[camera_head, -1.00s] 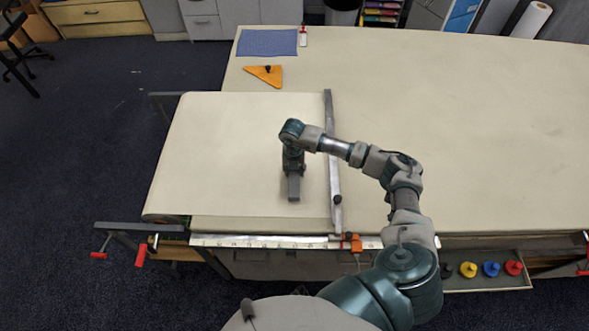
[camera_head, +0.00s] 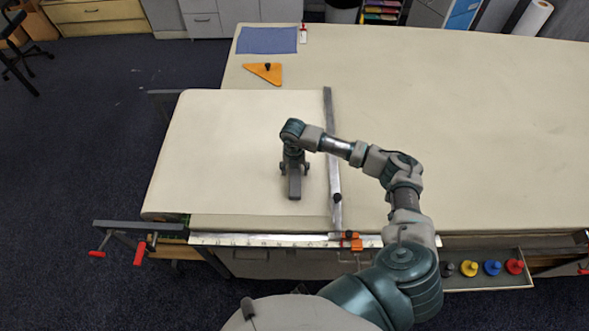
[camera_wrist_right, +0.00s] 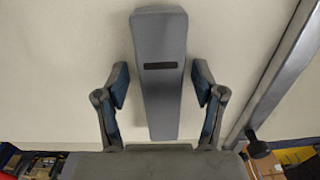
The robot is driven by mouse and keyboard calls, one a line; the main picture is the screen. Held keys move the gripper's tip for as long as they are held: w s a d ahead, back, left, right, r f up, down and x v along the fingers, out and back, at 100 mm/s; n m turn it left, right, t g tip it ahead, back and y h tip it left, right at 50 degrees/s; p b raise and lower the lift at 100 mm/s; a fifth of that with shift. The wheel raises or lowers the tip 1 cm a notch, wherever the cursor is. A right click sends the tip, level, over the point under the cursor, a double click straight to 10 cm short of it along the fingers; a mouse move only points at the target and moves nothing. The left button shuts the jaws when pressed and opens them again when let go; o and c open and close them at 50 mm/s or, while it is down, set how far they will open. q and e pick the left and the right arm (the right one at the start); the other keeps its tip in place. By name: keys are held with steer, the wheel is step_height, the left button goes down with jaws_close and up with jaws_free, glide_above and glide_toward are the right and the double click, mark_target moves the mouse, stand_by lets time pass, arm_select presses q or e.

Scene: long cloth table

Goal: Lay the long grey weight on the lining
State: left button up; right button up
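The long grey weight (camera_head: 295,188) lies on the cream lining (camera_head: 220,150), near the lining's right side. In the right wrist view the weight (camera_wrist_right: 160,40) shows its grey top with a dark slot. My right gripper (camera_head: 296,168) is just above the weight. Its two fingers stand open in the right wrist view (camera_wrist_right: 160,84), one on each side of the weight, with a gap on both sides. Part of the weight is hidden under the gripper in the head view. My left gripper is out of view.
A long metal bar (camera_head: 329,130) with a black knob lies along the lining's right edge. A metal ruler (camera_head: 260,240) runs along the front edge. An orange triangle (camera_head: 263,72) and a blue cloth (camera_head: 266,40) lie at the back. The table's right is clear.

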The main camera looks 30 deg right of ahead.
steer(key=shift+d, duration=0.2)
steer(key=shift+d+r, duration=0.15)
steer(key=shift+d+r+p, duration=0.15)
steer(key=shift+r+p, duration=0.35)
steer(key=shift+p, duration=0.05)
step_height(320, 180, up, 12)
steer(key=b, duration=0.1)
steer(key=shift+a+f+b, duration=0.15)
steer(key=shift+a+b, duration=0.15)
steer(key=shift+a, duration=0.05)
steer(key=shift+d, duration=0.2)
steer(key=shift+a, duration=0.15)
